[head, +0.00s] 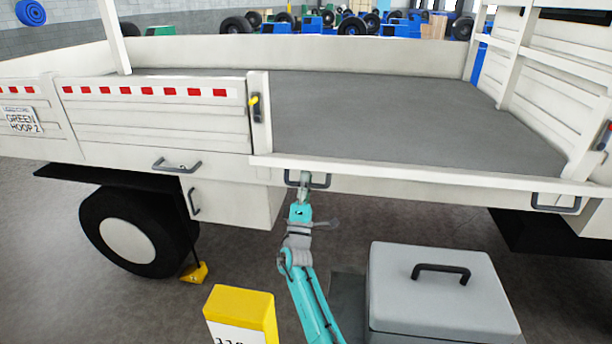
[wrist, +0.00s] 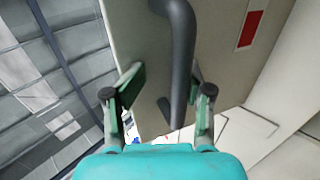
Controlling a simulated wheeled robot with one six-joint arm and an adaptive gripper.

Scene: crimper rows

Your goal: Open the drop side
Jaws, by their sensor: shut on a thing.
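In the head view, no upright panel stands along the near edge of the right bay. A pale edge strip (head: 430,180) runs there, and I cannot tell how far the drop side is tilted. Dark handles sit just below the strip, one at left (head: 321,181) and one at right (head: 556,204). My gripper (head: 303,176) is at the left handle. In the wrist view, my gripper (wrist: 158,92) has one finger on each side of the dark handle (wrist: 181,60), shut on it. A pale panel with a red mark (wrist: 249,29) lies behind. The fingertip contact is partly hidden.
A post with a yellow-tipped latch (head: 255,104) stands left of the open bay, beside an upright side panel (head: 150,115). A grey lidded box (head: 440,300) and a yellow block (head: 243,305) stand near my arm. A wheel (head: 135,235) is at left.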

